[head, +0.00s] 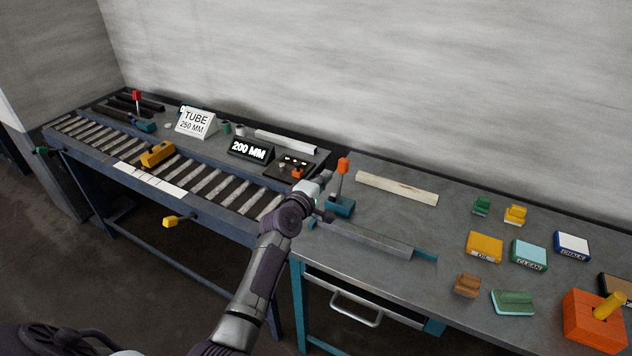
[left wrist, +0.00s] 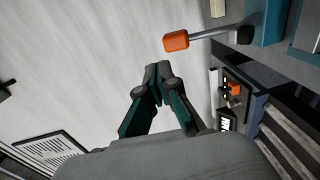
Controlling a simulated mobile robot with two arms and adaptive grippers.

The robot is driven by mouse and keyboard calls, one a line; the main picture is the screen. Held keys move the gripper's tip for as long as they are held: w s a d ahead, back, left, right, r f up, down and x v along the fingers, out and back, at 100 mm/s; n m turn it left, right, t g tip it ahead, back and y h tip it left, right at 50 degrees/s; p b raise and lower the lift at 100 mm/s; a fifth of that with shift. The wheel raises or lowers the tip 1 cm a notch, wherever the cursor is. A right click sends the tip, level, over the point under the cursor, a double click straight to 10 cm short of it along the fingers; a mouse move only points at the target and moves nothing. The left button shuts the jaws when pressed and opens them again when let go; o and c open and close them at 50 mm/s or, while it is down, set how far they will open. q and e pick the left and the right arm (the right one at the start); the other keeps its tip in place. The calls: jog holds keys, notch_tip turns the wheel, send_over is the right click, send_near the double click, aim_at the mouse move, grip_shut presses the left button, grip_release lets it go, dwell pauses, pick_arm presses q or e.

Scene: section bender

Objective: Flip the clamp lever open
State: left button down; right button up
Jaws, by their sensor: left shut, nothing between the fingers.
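The clamp lever has a grey shaft and an orange grip (head: 343,165). It stands upright from a teal clamp body (head: 341,207) at the joint between the roller table and the grey bench. In the left wrist view the orange grip (left wrist: 176,41) lies just beyond the fingertips, slightly to the right. My left gripper (head: 325,178) is shut and empty, just left of the lever. In the left wrist view its fingertips (left wrist: 157,72) meet, with a visible gap to the grip. My right gripper is not in view.
A control panel with buttons (head: 293,166) and a 200 MM display (head: 250,150) are left of the gripper. A pale wooden strip (head: 397,188) lies behind the lever on the right. A grey bar (head: 370,238) lies in front. A second, red-tipped lever (head: 136,96) stands far left.

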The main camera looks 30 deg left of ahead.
pick_arm(q)
jog(key=s, duration=0.1)
jog(key=s+r, duration=0.1)
jog(key=s, duration=0.2)
jog(key=shift+s+a+r, duration=0.15)
jog(key=shift+s+r, duration=0.15)
jog(key=shift+s, duration=0.1)
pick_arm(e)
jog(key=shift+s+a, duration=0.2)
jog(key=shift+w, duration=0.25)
